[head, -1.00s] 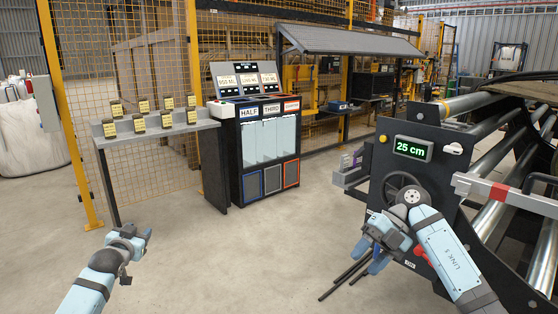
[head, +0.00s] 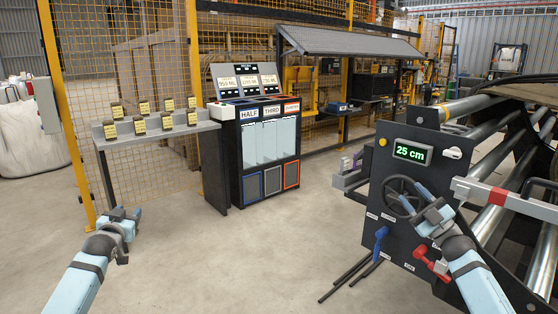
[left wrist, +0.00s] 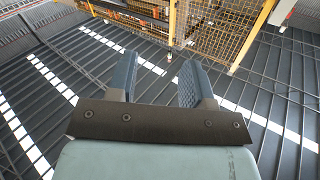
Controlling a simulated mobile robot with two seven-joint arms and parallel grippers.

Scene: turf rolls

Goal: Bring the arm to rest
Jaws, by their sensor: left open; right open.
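My left gripper (head: 124,215) is open and empty above the floor at the lower left, in front of the shelf. In the left wrist view its two fingers (left wrist: 157,80) stand apart with nothing between them. My right gripper (head: 418,196) is open in front of the machine's dark side panel (head: 400,237), by the black handwheel (head: 400,186). It overlaps the wheel's right side in the picture; I cannot tell whether they touch.
The panel carries a display (head: 411,152) reading 25 cm, a blue lever (head: 380,240) and a red lever (head: 430,262). The middle floor is clear.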

